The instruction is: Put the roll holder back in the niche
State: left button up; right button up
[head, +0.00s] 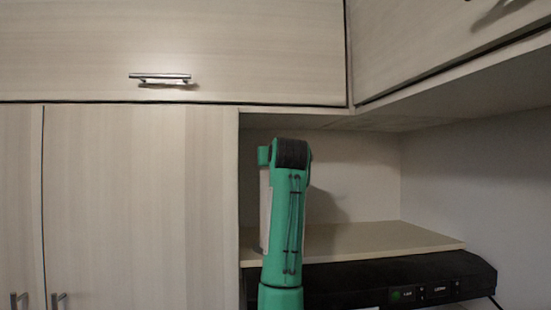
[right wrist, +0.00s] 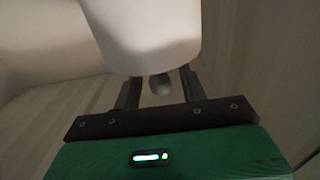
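The roll holder shows in the right wrist view as a pale white roll (right wrist: 150,30) with a rounded grey knob (right wrist: 160,84) at its near end. My right gripper (right wrist: 158,80) has one finger on each side of the knob, with a gap showing. The roll hides the fingertips, so their contact with the holder cannot be seen. In the head view, a narrow pale strip, probably the roll (head: 265,212), shows left of my green arm, which hides the rest. The niche (head: 365,180) is behind the arm. My left gripper is not in view.
The niche has a shelf board (head: 375,238) at its bottom, with a black appliance (head: 385,280) below it. A tall cabinet door (head: 140,200) bounds it on the left and overhead cabinets (head: 240,50) above. The shelf right of the arm is clear.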

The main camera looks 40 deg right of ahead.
jog(key=shift+r, duration=0.2)
jog(key=shift+s+a+f, duration=0.1)
jog(key=shift+s+f, duration=0.05)
jog(key=b+v, duration=0.7)
jog(key=v, duration=0.4)
jog(key=shift+s+a+b, duration=0.25)
jog(key=shift+b, duration=0.1)
